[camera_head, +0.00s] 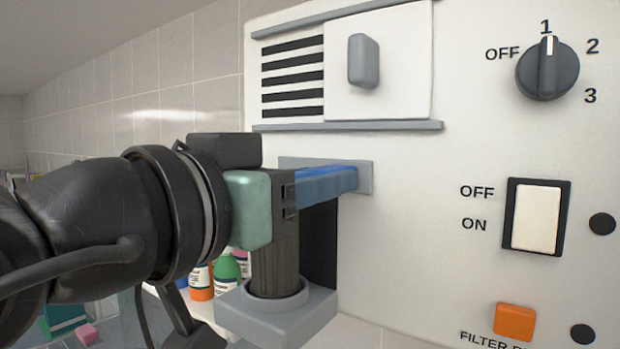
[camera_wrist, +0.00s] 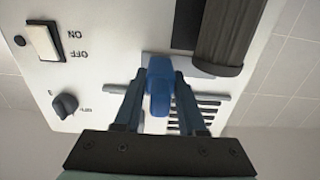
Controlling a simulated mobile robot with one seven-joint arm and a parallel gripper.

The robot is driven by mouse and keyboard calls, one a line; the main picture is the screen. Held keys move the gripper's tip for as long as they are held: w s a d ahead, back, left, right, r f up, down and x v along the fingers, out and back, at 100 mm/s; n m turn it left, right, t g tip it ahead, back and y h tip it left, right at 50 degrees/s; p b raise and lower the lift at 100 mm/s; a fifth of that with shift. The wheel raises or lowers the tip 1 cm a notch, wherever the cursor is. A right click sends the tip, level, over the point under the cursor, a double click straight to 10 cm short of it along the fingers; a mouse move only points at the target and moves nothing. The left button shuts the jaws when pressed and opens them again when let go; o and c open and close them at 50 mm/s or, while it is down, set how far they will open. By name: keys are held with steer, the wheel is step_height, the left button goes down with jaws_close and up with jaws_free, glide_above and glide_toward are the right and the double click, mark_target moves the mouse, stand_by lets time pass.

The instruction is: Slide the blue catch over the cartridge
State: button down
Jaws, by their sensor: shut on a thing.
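The blue catch (camera_head: 340,173) sticks out from a grey plate (camera_head: 366,178) on the white machine front, at the plate's right end. My gripper (camera_head: 325,189) is shut on it; in the wrist view the two fingers (camera_wrist: 159,92) stand on either side of the catch (camera_wrist: 160,70). The dark ribbed cartridge (camera_head: 275,262) stands upright in a grey holder (camera_head: 280,328), left of the catch. In the wrist view the cartridge (camera_wrist: 230,35) lies to the right, with a gap between it and the catch. My gripper hides its top in the head view.
A sliding cover with a grey knob (camera_head: 363,62) and a vent (camera_head: 292,75) sit above the catch. A dial (camera_head: 548,70), a rocker switch (camera_head: 536,217) and an orange button (camera_head: 515,322) are on the right. Bottles (camera_head: 227,270) stand behind the holder.

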steer(key=w+a, duration=0.2)
steer(key=a, duration=0.1)
steer(key=w+a, duration=0.2)
steer(key=shift+a+r, duration=0.1)
steer(key=shift+a, duration=0.05)
steer(key=shift+s, duration=0.15)
steer(key=c, duration=0.9)
jaws_free()
steer(key=shift+o, duration=0.7)
steer(key=shift+w, duration=0.2)
steer(key=shift+s, duration=0.1)
